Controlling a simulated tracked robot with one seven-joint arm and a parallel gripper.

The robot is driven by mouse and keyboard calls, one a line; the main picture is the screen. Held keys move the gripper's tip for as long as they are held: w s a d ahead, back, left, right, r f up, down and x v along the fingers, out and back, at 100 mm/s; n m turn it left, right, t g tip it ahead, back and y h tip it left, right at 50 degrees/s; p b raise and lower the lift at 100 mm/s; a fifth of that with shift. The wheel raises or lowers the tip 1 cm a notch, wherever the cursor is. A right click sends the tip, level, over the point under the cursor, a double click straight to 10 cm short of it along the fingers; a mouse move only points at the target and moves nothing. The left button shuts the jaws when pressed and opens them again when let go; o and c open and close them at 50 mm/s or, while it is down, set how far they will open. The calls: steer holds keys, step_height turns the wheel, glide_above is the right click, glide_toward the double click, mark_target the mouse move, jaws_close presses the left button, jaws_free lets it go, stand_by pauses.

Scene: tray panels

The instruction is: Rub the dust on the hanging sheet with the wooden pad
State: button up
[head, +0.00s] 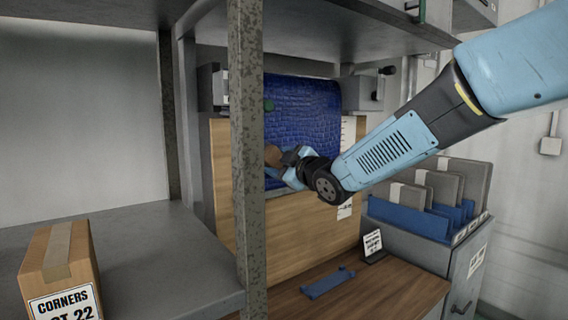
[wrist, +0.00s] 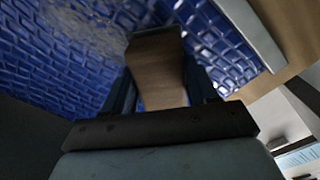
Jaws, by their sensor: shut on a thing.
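The hanging sheet (head: 305,115) is blue with a scale-like relief and hangs in front of a wooden board. In the wrist view the sheet (wrist: 60,60) fills the upper left, with a greyish dusty smear (wrist: 95,22) on it. My gripper (head: 285,160) is at the sheet's lower part, shut on the brown wooden pad (head: 273,155). The pad (wrist: 157,65) shows between the fingers (wrist: 160,90) in the wrist view, its far end at or close to the sheet. I cannot tell whether they touch.
A mottled grey post (head: 248,160) stands in front of the sheet's left side. A carton (head: 60,265) sits on the left shelf. A blue bracket (head: 328,283) and a small sign (head: 373,246) are on the wooden bench below. Grey panels (head: 440,185) stand in a rack at the right.

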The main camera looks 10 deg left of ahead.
steer(key=shift+s+a+r, duration=0.1)
steer(key=shift+s+r, duration=0.05)
steer(key=shift+r, duration=0.1)
steer(key=shift+w+d, duration=1.25)
steer(key=shift+w, duration=0.05)
steer(key=w+d, duration=0.6)
steer(key=w, duration=0.2)
steer(key=shift+d, duration=0.25)
stand_by(0.3)
steer(key=shift+s, duration=0.1)
steer(key=shift+s+a, duration=2.3)
steer(key=shift+s, duration=0.3)
steer(key=shift+s+a, duration=2.3)
steer(key=shift+s, duration=0.25)
